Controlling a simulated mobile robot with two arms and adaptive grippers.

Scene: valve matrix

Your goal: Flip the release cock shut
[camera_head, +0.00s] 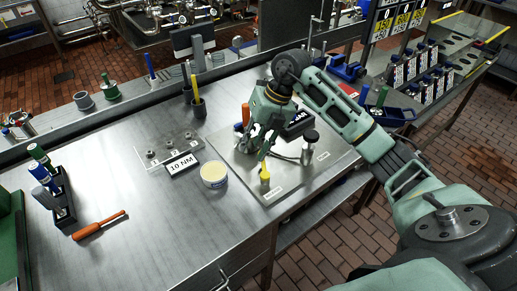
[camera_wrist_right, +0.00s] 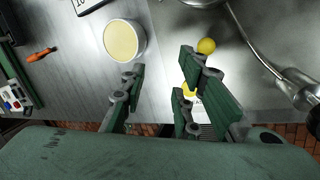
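A yellow-tipped fitting (camera_head: 264,176), which looks like the release cock, stands near the front of a metal plate (camera_head: 284,190) on the bench. In the right wrist view a yellow ball (camera_wrist_right: 206,46) shows just beyond the right-hand finger, and a second yellow part (camera_wrist_right: 188,90) is partly hidden by that finger. My right gripper (camera_head: 262,150) points down over the plate, just behind and above the yellow fitting. Its fingers (camera_wrist_right: 162,70) are apart with nothing between them. I cannot tell whether a finger touches the fitting. My left gripper is not in view.
A round tub (camera_head: 214,175) and a "10 NM" sign (camera_head: 181,163) stand left of the plate. A dark-topped cylinder (camera_head: 309,147) and a curved hose are on the plate's right. An orange screwdriver (camera_head: 98,225) lies at left. The bench's front middle is clear.

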